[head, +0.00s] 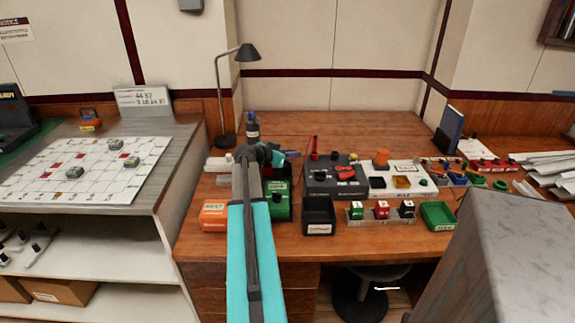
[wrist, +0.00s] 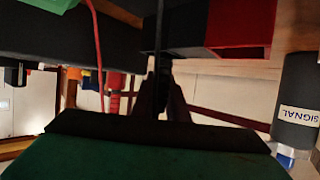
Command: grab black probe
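A slim black upright piece, which looks like the black probe (wrist: 161,60), shows in the wrist view between the two dark fingers of my gripper (wrist: 165,97). The fingers are close on either side of it. The dark picture does not show whether they touch it. In the head view my teal arm reaches over the desk to a green box (head: 280,207). The arm hides the fingertips and the black probe there. A red probe (head: 313,150) stands by the dark grey unit (head: 322,182), with a thin red lead in the wrist view.
A dark bottle (head: 252,128), labelled SIGNAL in the wrist view (wrist: 297,105), stands behind my gripper. An orange box (head: 213,216) and a black bin (head: 318,215) are near the front edge. A lamp (head: 228,95) stands behind.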

